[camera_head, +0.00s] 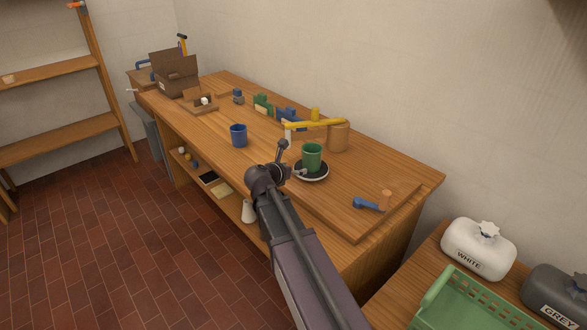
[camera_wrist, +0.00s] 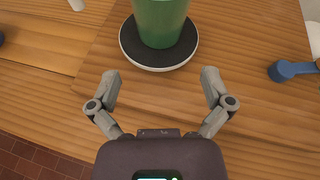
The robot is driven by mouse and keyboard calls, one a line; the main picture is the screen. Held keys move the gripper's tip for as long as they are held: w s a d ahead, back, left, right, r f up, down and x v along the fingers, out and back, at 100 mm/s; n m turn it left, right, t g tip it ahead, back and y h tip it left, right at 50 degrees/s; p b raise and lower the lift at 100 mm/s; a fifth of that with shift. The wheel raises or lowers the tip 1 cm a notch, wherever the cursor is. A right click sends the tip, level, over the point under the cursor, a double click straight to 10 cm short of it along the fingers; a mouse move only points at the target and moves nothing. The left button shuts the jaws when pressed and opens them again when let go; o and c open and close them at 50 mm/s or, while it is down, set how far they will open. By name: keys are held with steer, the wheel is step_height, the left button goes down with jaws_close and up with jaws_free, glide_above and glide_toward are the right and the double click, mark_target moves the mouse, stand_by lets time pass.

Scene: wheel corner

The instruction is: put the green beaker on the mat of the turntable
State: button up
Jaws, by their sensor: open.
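The green beaker (camera_head: 312,156) stands upright on the round turntable (camera_head: 325,174), on its dark mat. In the wrist view the beaker (camera_wrist: 160,22) rests on the dark mat (camera_wrist: 146,55) inside the turntable's pale rim (camera_wrist: 191,52), and its top is cut off by the frame. My gripper (camera_wrist: 161,76) is open and empty, its two fingers apart on the near side of the turntable. In the head view my gripper (camera_head: 292,160) is just left of the beaker, and I cannot tell the exact gap there.
A yellow bar (camera_head: 314,125) runs behind the beaker by a wooden cylinder (camera_head: 338,138). A blue cup (camera_head: 239,135) stands to the left. A blue-handled tool (camera_head: 366,204) lies to the right. Coloured blocks and a cardboard box (camera_head: 175,76) are farther back.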

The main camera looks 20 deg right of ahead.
steer(key=shift+s+f+m, duration=0.3)
steer(key=shift+m, duration=0.1)
steer(key=s+f+m, duration=0.1)
steer(key=m, duration=0.1)
steer(key=s+a+f+m+g+y, duration=0.1)
steer(key=m, duration=0.1)
steer(key=s+f+m+g+y, duration=0.1)
steer(key=s+m, duration=0.1)
steer(key=shift+a+f, duration=0.2)
steer(key=shift+f, duration=0.15)
steer(key=s+a+f+m+g+y, duration=0.1)
steer(key=m, duration=0.1)
steer(key=s+a+f+m+y, duration=0.1)
steer(key=s+m, duration=0.1)
steer(key=s+a+f+m+g+y, duration=0.1)
steer(key=s+f+m, duration=0.1)
steer(key=m, duration=0.1)
steer(key=shift+s+a+g, duration=0.15)
steer(key=shift+s+g, duration=0.05)
steer(key=shift+g, duration=0.1)
steer(key=s+a+f+m+g+y, duration=0.3)
steer(key=s+a+m+y, duration=0.3)
steer(key=s+a+m, duration=0.3)
steer(key=m, duration=0.2)
steer(key=shift+s+m, duration=0.3)
steer(key=shift+m, duration=0.1)
